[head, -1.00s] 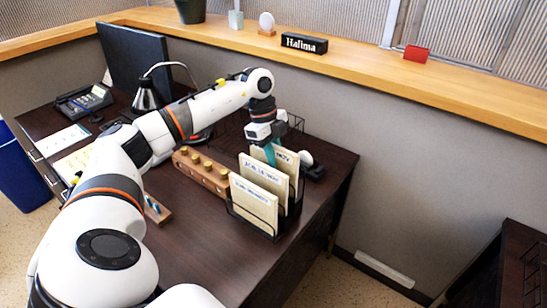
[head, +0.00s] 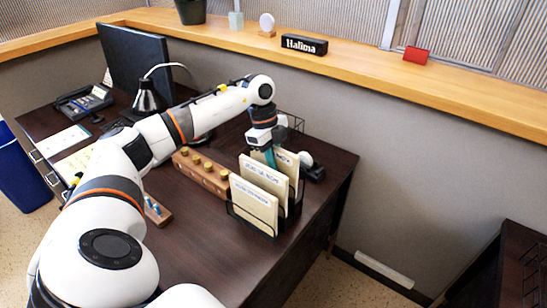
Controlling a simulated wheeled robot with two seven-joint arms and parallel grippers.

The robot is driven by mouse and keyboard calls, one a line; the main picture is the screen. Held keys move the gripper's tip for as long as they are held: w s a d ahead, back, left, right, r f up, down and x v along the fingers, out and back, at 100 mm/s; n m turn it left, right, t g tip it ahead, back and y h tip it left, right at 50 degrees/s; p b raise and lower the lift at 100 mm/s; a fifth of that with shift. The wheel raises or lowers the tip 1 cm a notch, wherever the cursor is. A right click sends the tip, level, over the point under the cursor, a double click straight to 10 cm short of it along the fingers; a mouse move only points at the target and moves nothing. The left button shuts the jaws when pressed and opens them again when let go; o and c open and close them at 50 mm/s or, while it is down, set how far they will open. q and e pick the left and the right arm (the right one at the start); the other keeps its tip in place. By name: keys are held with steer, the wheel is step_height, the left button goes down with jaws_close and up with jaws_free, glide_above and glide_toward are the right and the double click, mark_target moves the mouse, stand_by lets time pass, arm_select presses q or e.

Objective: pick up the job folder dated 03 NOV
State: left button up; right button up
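Several cream folders stand in a black wire rack on the dark desk. The rear folder (head: 287,164) has a label partly covered by my gripper; its date cannot be read fully. The middle folder (head: 264,173) and front folder (head: 253,204) stand before it, their labels small and blurred. My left gripper (head: 270,157) points down at the rear folder's top left edge, its teal fingers partly hidden behind the middle folder. I cannot tell whether the fingers are open or closed on the rear folder. My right gripper is out of view.
The wire rack (head: 240,216) stands near the desk's right edge. A wooden block with several brass knobs (head: 203,172) lies left of it. A dark object with a white round top (head: 308,160) sits behind right. Monitor (head: 136,63) and lamp are further left.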

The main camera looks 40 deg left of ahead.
arm_select(q)
jaws_close()
steer(key=shift+r, duration=0.1)
